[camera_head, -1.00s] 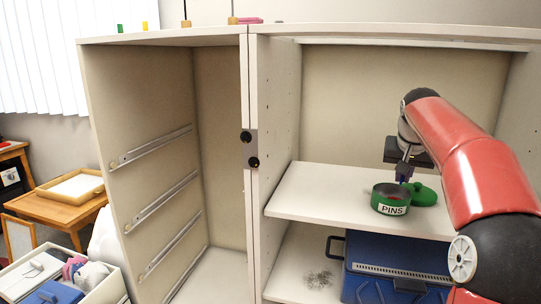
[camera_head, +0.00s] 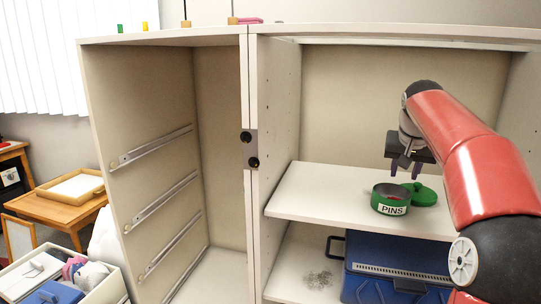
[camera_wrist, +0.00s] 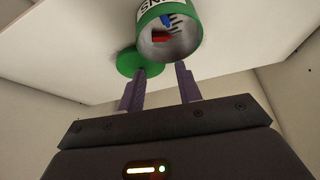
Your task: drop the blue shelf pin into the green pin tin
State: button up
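The green pin tin (camera_head: 391,202), labelled "PINS", stands open on the cabinet's middle shelf. In the wrist view I look into the tin (camera_wrist: 146,42); the blue shelf pin (camera_wrist: 167,20) lies inside it, beside a red piece (camera_wrist: 162,38) and some dark pins. The green lid (camera_head: 424,194) lies on the shelf against the tin's right side; it also shows in the wrist view (camera_wrist: 128,62). My gripper (camera_head: 404,171) is just above and behind the tin. Its two purple fingers (camera_wrist: 160,82) are spread apart with nothing between them.
The cabinet's upright divider (camera_head: 276,130) stands left of the shelf (camera_head: 320,190). Below the shelf are a blue toolbox (camera_head: 375,285) and a small scatter of grey bits (camera_head: 318,279). The shelf left of the tin is clear.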

jog(key=v, duration=0.5)
jog(key=shift+s+a+r+p, duration=0.1)
jog(key=shift+s+r+p, duration=0.05)
jog(key=shift+r+p, duration=0.15)
jog(key=shift+a, duration=0.1)
jog(key=s+a+f+n, duration=0.2)
jog(key=s+a+f, duration=0.2)
jog(key=s+a, duration=0.75)
jog(key=s+a+f+n+y, duration=0.2)
jog(key=s+a+f, duration=0.2)
jog(key=s+f, duration=1.3)
jog(key=shift+s+a+n, duration=0.25)
jog(key=shift+s+n, duration=0.05)
jog(key=shift+s, duration=0.8)
